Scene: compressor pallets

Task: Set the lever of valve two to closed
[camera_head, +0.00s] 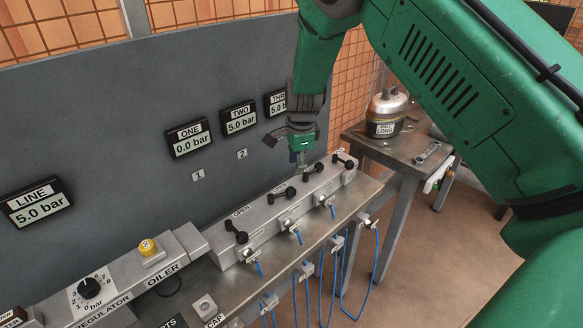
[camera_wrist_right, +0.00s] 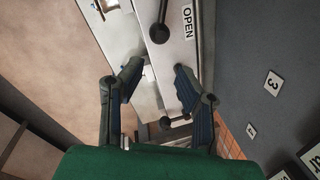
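The valve block (camera_head: 262,215) carries a row of black levers with round knobs. The lever that appears to be valve two's (camera_head: 281,194) lies near an OPEN label, behind a fitting with a blue hose. My right gripper (camera_head: 301,164) points down over the block, just beyond that lever and close to the following one (camera_head: 313,171). The TWO display (camera_head: 239,118) reads 5.0 bar. My left gripper is not in view.
The ONE display (camera_head: 188,138) reads 0.0 bar; LINE (camera_head: 37,202) reads 5.0 bar. A grey panel (camera_head: 110,125) stands behind the block. Blue hoses (camera_head: 322,270) hang in front. A side table (camera_head: 400,152) with a metal vessel (camera_head: 386,113) stands beyond.

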